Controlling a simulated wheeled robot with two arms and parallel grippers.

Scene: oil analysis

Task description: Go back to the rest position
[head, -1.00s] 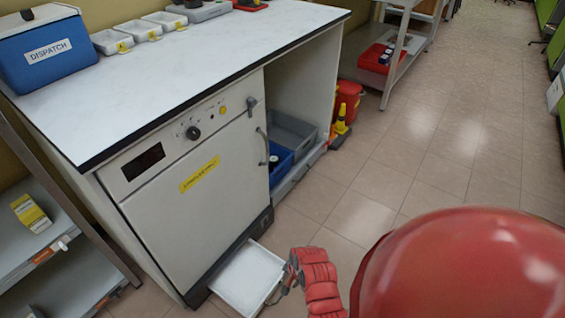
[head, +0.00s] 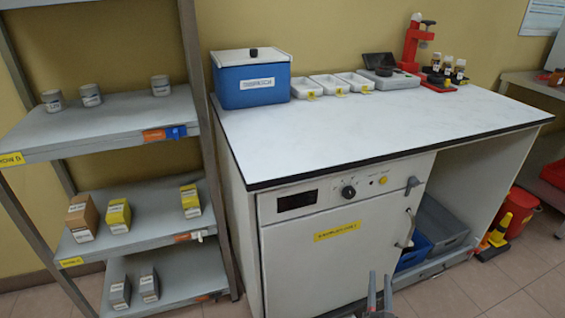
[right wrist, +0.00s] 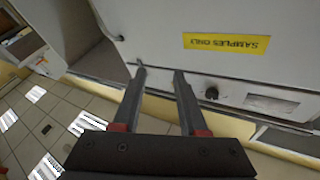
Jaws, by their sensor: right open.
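My right gripper (head: 380,292) shows at the bottom edge of the head view, its two grey fingers pointing up in front of the white cabinet (head: 290,238). In the right wrist view the gripper (right wrist: 160,72) is open, with a gap between its fingers and nothing held. The cabinet front with its yellow label (right wrist: 227,42) lies beyond the fingertips; I cannot tell the exact distance. My left gripper is in no view.
The white bench top (head: 350,130) carries a blue dispatch box (head: 250,85), small white trays (head: 306,87) and a red stand (head: 412,48). A grey shelf unit (head: 110,125) with jars and boxes stands left. Grey and blue bins (head: 440,228) and a red can (head: 517,215) are right.

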